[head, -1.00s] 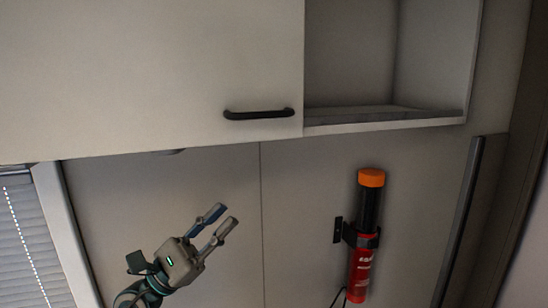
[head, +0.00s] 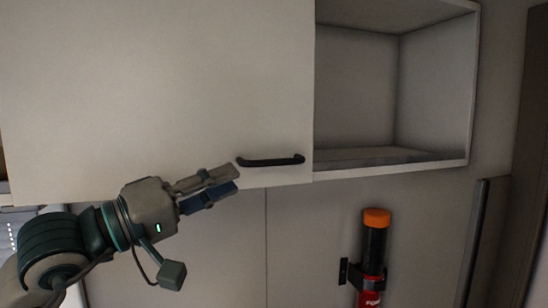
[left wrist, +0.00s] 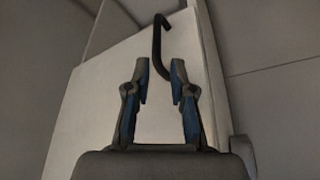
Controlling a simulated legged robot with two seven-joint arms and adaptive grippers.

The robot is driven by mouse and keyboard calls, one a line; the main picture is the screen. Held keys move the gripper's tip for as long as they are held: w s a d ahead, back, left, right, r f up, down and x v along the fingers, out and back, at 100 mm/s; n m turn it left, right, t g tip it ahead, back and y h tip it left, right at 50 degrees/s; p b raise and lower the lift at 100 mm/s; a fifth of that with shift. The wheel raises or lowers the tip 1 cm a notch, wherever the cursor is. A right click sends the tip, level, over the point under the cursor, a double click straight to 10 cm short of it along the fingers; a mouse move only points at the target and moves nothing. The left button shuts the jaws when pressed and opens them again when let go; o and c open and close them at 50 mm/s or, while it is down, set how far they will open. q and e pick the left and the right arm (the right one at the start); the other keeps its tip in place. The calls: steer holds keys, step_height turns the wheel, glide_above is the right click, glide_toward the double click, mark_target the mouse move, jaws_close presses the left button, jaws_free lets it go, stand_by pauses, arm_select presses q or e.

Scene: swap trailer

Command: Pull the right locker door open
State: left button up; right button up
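The locker door (head: 150,80) is a pale panel at the upper left of the head view, beside an open cubby. Its black bar handle (head: 270,161) sits near the door's lower right corner. My left gripper (head: 234,181) is just left of the handle, its fingers pointing at it and apart from each other. In the left wrist view the handle (left wrist: 158,42) is beyond the fingertips, in line with the gap between the open, empty fingers (left wrist: 159,75). I see no contact with the handle. My right gripper is not in view.
An open cubby (head: 395,160) is right of the door. A red cylinder with an orange cap (head: 375,250) is mounted on the wall below it. A vertical dark-edged panel (head: 483,240) stands at the far right. The wall below the door is otherwise clear.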

mark_target(276, 163)
arm_select(q)
steer(key=p+x, duration=0.1)
steer(key=x, duration=0.4)
steer(key=shift+w+r, duration=0.2)
steer(key=shift+r, duration=0.05)
steer(key=d, duration=0.1)
steer(key=w+d, duration=0.1)
steer(key=d, duration=0.1)
steer(key=w+d+p, duration=0.1)
steer(key=shift+d+r, duration=0.25)
steer(key=shift+w+d, duration=0.1)
steer(key=shift+d, duration=0.4)
steer(key=shift+a, duration=1)
steer(key=c, duration=0.3)
steer(key=shift+a, duration=0.15)
jaws_close()
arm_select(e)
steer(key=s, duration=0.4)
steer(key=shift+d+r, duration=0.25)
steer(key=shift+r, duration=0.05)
